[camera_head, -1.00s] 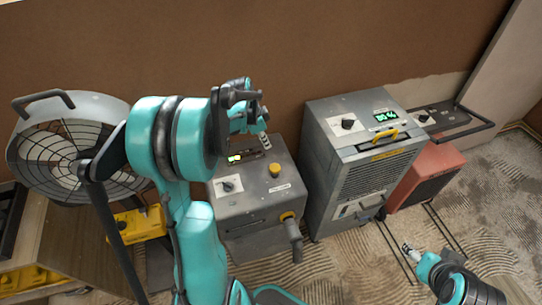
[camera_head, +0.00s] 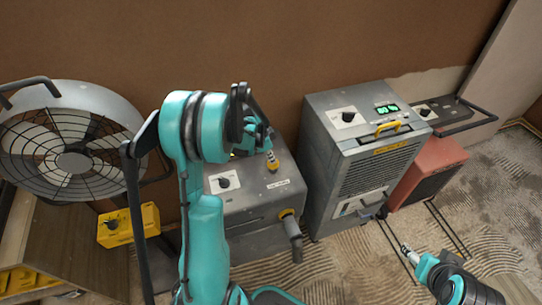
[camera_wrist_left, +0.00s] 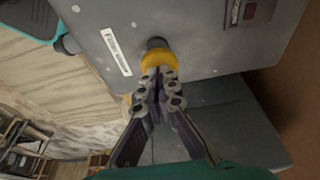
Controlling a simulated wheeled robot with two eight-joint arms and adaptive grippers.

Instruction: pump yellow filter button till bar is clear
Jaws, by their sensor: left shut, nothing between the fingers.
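In the left wrist view the yellow button (camera_wrist_left: 158,62) shows on a dark stem beside a white label (camera_wrist_left: 115,52). My left gripper (camera_wrist_left: 160,76) is shut and empty, with its fingertips at the button's cap; I cannot tell whether they press it. The machine's bar display is hidden behind my left arm in the head view. My right gripper (camera_head: 408,251) is low at the right, and its jaws are too small to judge.
A dial (camera_head: 224,182) is on the same machine, and a hose fitting (camera_head: 291,226) is at its front. A grey dehumidifier (camera_head: 362,165) stands to the right, with a red unit (camera_head: 428,172) beyond. A fan (camera_head: 66,140) and a yellow box (camera_head: 129,224) are at the left.

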